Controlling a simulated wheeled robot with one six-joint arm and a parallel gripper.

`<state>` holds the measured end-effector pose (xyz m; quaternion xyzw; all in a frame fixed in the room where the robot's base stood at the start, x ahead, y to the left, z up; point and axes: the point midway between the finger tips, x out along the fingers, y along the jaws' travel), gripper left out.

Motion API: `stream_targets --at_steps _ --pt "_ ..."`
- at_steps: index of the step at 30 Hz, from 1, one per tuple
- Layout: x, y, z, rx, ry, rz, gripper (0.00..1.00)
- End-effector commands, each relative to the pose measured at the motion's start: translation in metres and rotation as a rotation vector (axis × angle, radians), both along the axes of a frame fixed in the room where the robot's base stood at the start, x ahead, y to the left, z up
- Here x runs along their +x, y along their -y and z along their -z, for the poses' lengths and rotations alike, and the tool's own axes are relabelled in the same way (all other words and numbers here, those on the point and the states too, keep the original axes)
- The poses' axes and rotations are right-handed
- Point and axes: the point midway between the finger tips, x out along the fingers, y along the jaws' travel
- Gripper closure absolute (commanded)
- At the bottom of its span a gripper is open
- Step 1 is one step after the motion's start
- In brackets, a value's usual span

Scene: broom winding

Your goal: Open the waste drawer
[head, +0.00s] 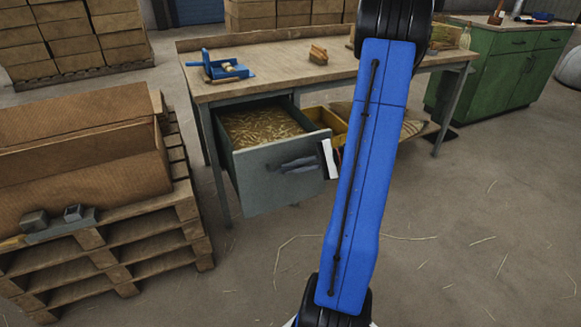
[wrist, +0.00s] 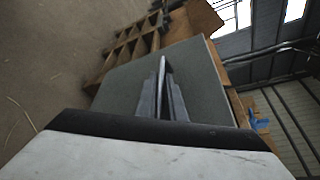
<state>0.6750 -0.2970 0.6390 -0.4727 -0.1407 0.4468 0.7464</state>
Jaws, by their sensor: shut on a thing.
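The waste drawer (head: 262,192) under the workbench has a grey-green front and is pulled well out. Straw-coloured waste (head: 258,127) shows inside it. My gripper (head: 284,165) is at the middle of the drawer front, shut on the drawer's handle, which is mostly hidden by the fingers. In the wrist view, the fingers (wrist: 163,82) come close together against the grey drawer front (wrist: 205,80). My blue arm covers the bench's right part in the head view.
The workbench (head: 285,70) carries a blue vise (head: 225,68) and a small wooden block (head: 318,55). A pallet (head: 150,250) with cardboard stands close to the drawer's left. A green cabinet (head: 490,75) is at the right.

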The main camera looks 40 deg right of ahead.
Motion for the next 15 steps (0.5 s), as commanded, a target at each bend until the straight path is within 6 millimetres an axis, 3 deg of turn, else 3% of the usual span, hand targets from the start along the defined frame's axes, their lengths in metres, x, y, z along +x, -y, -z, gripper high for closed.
stream_targets --at_steps 3,6,15 --pt "0.0 0.0003 0.0003 0.0 0.0 0.0 1.0" --pt "0.0 0.0003 0.0002 0.0 0.0 0.0 0.72" --pt "-0.0001 0.0007 -0.0001 0.0 0.0 0.0 0.72"
